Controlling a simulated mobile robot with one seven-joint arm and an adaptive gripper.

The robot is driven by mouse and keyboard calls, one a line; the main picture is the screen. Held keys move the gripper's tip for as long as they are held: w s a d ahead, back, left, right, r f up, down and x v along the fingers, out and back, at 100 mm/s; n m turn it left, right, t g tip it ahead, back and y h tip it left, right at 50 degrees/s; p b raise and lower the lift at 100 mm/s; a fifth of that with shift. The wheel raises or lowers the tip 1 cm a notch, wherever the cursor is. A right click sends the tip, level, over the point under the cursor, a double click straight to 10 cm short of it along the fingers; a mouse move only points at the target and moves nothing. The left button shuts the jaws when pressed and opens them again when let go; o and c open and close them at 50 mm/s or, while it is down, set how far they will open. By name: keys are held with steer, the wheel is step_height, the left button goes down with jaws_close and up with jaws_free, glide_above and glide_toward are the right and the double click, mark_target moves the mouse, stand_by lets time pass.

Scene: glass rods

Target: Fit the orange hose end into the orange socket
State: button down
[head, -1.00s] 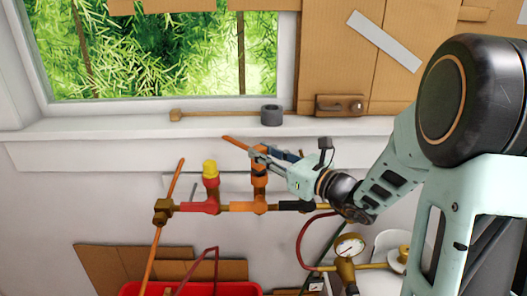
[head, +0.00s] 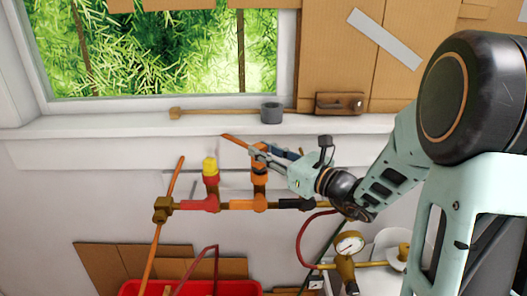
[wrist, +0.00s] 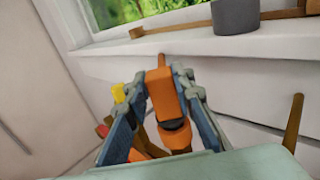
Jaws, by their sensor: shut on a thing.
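The orange hose end (wrist: 160,88) is between the fingers of my gripper (wrist: 163,98) in the wrist view. My gripper (head: 258,153) is shut on it in the head view, coming from the right. An orange hose (head: 235,141) runs up and left from it. The orange socket (head: 260,190) stands upright on the horizontal pipe, directly below the hose end. A dark ring (wrist: 175,127) shows between the hose end and the orange part below. The two look in line and close; I cannot tell whether the end is inside the socket.
A red branch with a yellow cap (head: 210,166) stands just left of the socket. A black section (head: 294,204) lies to its right on the pipe. A pressure gauge (head: 349,244) and a red crate (head: 190,288) are lower. The windowsill (head: 150,133) runs behind, bearing a mallet (head: 271,112).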

steer(key=shift+f+b, duration=0.6)
stand_by(0.6)
steer(key=c, duration=1.9)
jaws_free()
steer(key=shift+c, duration=0.2)
steer(key=shift+d, duration=0.1)
steer(key=v, duration=1.1)
steer(key=shift+p, duration=0.3)
steer(key=shift+r, duration=0.1)
